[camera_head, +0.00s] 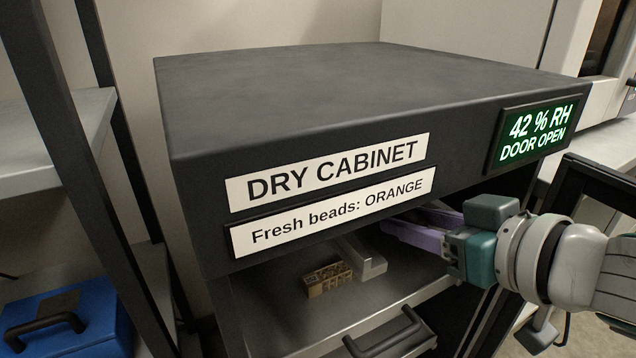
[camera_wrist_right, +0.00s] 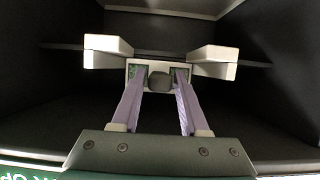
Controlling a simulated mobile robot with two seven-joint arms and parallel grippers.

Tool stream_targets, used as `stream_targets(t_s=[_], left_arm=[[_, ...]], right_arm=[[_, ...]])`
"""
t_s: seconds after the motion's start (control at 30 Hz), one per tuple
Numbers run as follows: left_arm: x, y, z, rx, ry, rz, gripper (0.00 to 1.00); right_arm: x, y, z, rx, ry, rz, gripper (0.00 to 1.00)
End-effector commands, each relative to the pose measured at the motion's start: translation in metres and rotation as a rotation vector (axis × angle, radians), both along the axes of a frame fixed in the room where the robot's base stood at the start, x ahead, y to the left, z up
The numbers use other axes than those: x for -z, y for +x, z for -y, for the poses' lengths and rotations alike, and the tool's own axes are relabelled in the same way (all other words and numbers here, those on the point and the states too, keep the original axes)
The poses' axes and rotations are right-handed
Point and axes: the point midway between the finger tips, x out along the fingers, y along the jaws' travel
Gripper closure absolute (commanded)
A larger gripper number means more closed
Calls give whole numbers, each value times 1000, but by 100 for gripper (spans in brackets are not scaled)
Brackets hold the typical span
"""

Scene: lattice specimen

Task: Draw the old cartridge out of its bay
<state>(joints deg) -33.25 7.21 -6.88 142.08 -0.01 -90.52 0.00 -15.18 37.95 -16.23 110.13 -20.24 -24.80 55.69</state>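In the right wrist view the old cartridge shows only in part: a dark knob (camera_wrist_right: 159,82) with slivers of green beside it, set in a pale bay frame (camera_wrist_right: 160,64) between two pale blocks. My right gripper (camera_wrist_right: 159,76) reaches in with its two purple fingers, one on each side of the knob. Whether the fingers press on the knob or leave a small gap I cannot tell. In the head view my right gripper (camera_head: 405,230) reaches under the front panel of the dry cabinet (camera_head: 350,85), which hides the bay. My left gripper is not in view.
A brown lattice block (camera_head: 328,280) lies on the cabinet's shelf (camera_head: 300,335) beside a pale bracket (camera_head: 362,260). A dark handle (camera_head: 392,335) is at the shelf front. A blue case (camera_head: 65,320) stands at lower left. The display (camera_head: 536,132) reads 42 % RH, DOOR OPEN.

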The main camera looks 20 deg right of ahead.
Motion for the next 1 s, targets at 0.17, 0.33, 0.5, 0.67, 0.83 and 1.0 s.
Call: stream_targets(t_s=[0.17,0.33,0.5,0.67,0.83,1.0], left_arm=[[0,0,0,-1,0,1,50],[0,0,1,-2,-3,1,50],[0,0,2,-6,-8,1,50],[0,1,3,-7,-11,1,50],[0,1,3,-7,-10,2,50],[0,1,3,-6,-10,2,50]], right_arm=[[0,0,0,0,0,0,78],[0,0,0,0,0,0,97],[0,0,0,-1,0,0,100],[0,0,0,-1,0,0,100],[0,0,0,-1,0,0,73],[0,0,0,-1,0,1,92]])
